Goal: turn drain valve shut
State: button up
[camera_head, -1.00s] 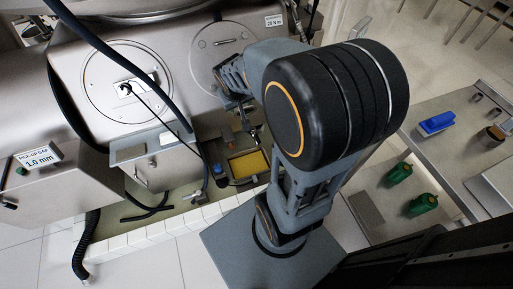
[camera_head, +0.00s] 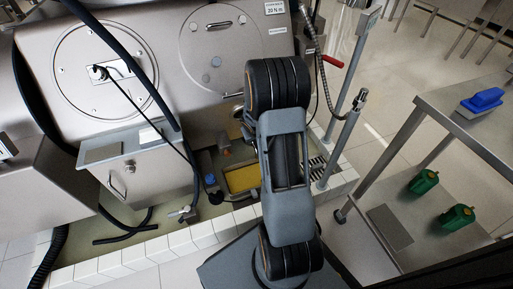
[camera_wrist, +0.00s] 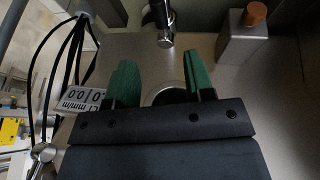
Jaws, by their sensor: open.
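In the wrist view my gripper (camera_wrist: 163,77) is open, with its two green-padded fingers well apart and nothing held between them. Behind and between the fingers is a dark round opening (camera_wrist: 174,97) in a metal surface. In the head view my arm hides the gripper. A small metal fitting with a pale lever (camera_head: 183,213), which looks like a drain valve, sits at the front of the sump below the machine. Its exact setting is too small to read. I cannot tell whether the wrist view shows a drain valve.
A metal spout (camera_wrist: 165,28) and a box with a brown cap (camera_wrist: 243,38) stand beyond the fingers. Cables (camera_wrist: 72,50) and a label (camera_wrist: 80,98) lie left. A yellow tray (camera_head: 242,178) is in the sump. A steel table (camera_head: 470,135) stands right, with green cans (camera_head: 423,182) below.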

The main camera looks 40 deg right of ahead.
jog(key=b+x, duration=0.4)
jog(key=x, duration=0.7)
jog(key=shift+w+f, duration=0.15)
jog(key=shift+f, duration=0.05)
jog(key=shift+c, duration=0.4)
grip_shut()
